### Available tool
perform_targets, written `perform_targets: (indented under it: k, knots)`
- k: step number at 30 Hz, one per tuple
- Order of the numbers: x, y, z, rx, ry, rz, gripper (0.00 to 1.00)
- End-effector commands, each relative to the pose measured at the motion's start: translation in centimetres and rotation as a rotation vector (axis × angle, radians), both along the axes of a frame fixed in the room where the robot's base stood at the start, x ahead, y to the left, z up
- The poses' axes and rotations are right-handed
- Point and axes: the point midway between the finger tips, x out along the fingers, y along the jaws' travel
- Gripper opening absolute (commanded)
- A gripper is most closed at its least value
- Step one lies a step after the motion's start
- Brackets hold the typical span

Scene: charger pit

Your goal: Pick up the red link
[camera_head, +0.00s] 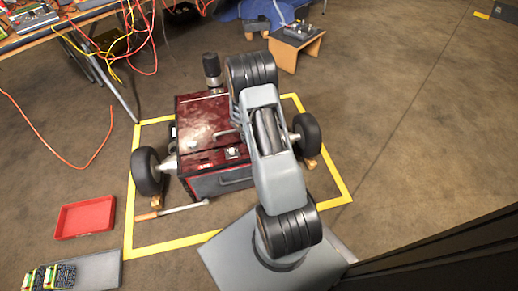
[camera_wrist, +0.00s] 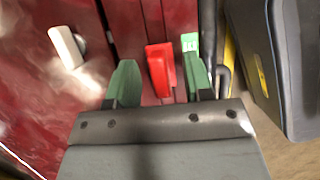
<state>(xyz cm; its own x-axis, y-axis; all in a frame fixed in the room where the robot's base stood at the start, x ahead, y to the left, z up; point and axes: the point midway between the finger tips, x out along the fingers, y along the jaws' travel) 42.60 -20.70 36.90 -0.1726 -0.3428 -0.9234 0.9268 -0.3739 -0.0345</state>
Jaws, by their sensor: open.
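The red link (camera_wrist: 160,68) is a small bright red upright piece on the dark red machine, in the middle of the wrist view. My gripper (camera_wrist: 159,56) has two green fingers, one on each side of the link. Gaps show between the link and both fingers, the right gap being narrower, so the gripper is open and holds nothing. The link's lower end is partly close to the gripper body. In the head view, my arm hides the gripper and the link over the right side of the dark red machine (camera_head: 203,115).
A pale latch handle (camera_wrist: 66,47) lies left of the fingers, and a dark grey block (camera_wrist: 295,65) stands to the right. The wheeled machine sits inside a yellow floor frame (camera_head: 128,225). A red tray (camera_head: 85,218) lies on the floor at left. Floor at right is clear.

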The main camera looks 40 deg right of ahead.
Motion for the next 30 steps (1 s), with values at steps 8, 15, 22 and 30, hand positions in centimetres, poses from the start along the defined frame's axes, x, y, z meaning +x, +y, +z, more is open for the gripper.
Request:
perform_targets:
  k: [8,15,22,30]
  knots:
    - [0.0,-0.05,-0.08,0.0,-0.001,0.0,0.42]
    - [-0.01,-0.04,-0.08,0.0,0.0,0.001,0.19]
    - [-0.02,-0.03,-0.09,0.0,0.0,0.001,0.0]
    - [-0.04,-0.01,-0.1,0.001,0.001,0.001,0.0]
